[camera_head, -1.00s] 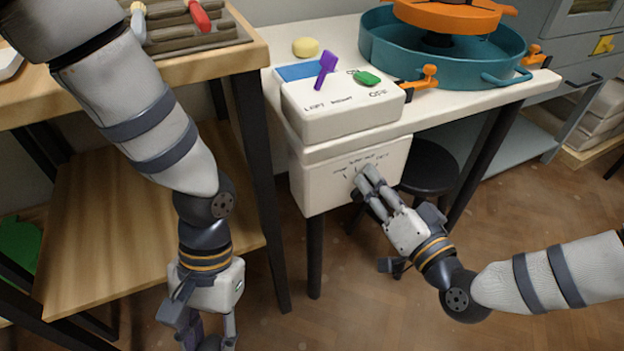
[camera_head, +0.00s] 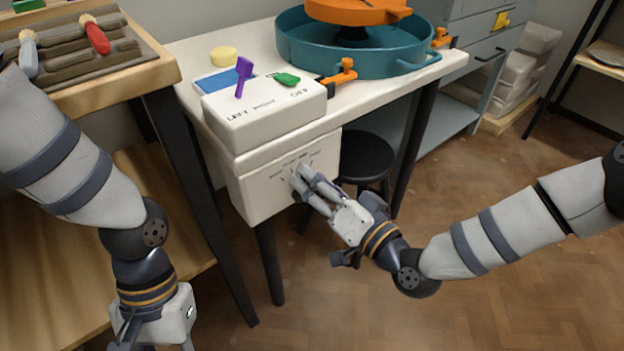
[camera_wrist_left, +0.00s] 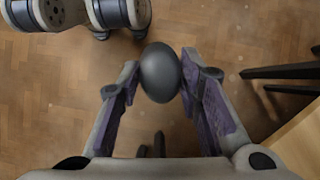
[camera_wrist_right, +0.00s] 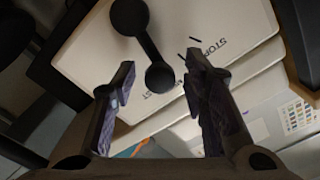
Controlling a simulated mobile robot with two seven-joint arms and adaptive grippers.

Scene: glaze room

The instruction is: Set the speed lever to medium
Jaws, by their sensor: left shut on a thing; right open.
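The white control box (camera_head: 285,170) has a front panel with small printed labels and tick marks. In the right wrist view, the dark speed lever (camera_wrist_right: 147,45) runs from a round hub to a round knob (camera_wrist_right: 159,77), with the word STOP readable beside it. My right gripper (camera_head: 300,175) is at the panel, its fingers hiding the lever in the head view. In the right wrist view, this gripper (camera_wrist_right: 160,80) is open, with the knob between its fingertips; contact cannot be told. My left gripper (camera_wrist_left: 160,82) is shut on a dark grey egg-shaped thing (camera_wrist_left: 160,70), away from the panel.
A purple lever (camera_head: 243,75) and a green knob (camera_head: 287,79) sit on the box top. A teal basin (camera_head: 300,52) with an orange wheel (camera_head: 360,10) is behind. A black stool (camera_head: 365,157) stands beside the panel.

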